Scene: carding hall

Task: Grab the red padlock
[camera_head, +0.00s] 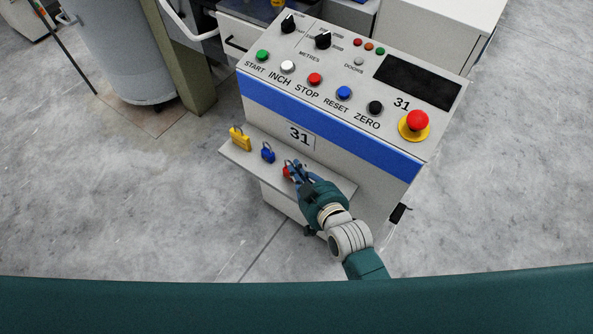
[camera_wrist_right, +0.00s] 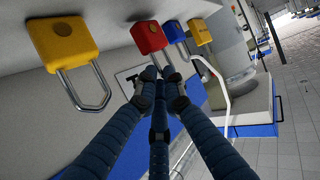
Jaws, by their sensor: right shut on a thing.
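The red padlock (camera_head: 287,172) is on the narrow shelf (camera_head: 341,185) at the front of the console, partly hidden by my right gripper (camera_head: 297,172). In the right wrist view, the padlock's red body (camera_wrist_right: 149,37) and shackle show, and the right gripper's fingers (camera_wrist_right: 162,76) are shut on the shackle. My left gripper is not in view.
A blue padlock (camera_head: 267,154) and a yellow padlock (camera_head: 240,141) stand in line left of the red one. Another yellow padlock (camera_wrist_right: 62,40) stands on its other side in the wrist view. The console (camera_head: 300,136), with its buttons, rises behind the shelf.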

